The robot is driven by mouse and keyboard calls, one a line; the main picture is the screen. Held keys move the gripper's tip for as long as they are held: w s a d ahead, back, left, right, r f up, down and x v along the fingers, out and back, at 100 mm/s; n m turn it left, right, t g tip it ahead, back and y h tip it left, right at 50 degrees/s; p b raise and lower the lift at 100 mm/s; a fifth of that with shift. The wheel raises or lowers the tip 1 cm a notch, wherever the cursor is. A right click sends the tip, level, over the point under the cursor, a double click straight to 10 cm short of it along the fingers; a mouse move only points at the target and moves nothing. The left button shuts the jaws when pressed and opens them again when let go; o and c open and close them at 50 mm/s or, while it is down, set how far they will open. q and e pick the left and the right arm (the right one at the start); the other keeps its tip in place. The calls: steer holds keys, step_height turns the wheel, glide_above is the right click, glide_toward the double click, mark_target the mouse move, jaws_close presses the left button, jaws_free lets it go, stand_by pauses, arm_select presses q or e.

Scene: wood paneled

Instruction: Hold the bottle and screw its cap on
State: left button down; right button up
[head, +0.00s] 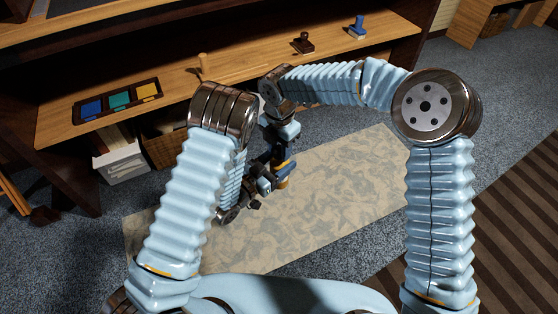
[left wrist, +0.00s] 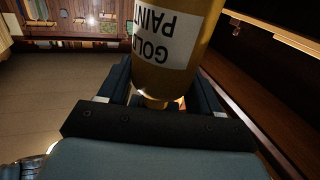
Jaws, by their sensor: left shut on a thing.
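The gold paint bottle (left wrist: 192,35) fills the top middle of the left wrist view, with a white label reading GOLD PAINT upside down. My left gripper (left wrist: 165,95) is shut on it, its dark fingers on either side. In the head view a small gold part of the bottle (head: 283,183) shows beside my left gripper (head: 266,184), above the mat. My right gripper (head: 278,153) points down from above, close over the bottle. Its fingertips are small and dark, so I cannot tell whether they are open or shut. I cannot make out the cap.
A wooden shelf (head: 230,88) behind holds a tray of coloured pads (head: 118,101), a dark stamp (head: 302,43) and a blue stamp (head: 357,27). A wicker basket (head: 166,150) and white box (head: 122,166) stand below. A beige mat (head: 345,190) lies on the floor.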

jaws_close()
steer(key=m, duration=0.7)
steer(key=shift+m, duration=0.3)
steer(key=m, duration=1.1)
steer(key=o, duration=0.9)
jaws_free()
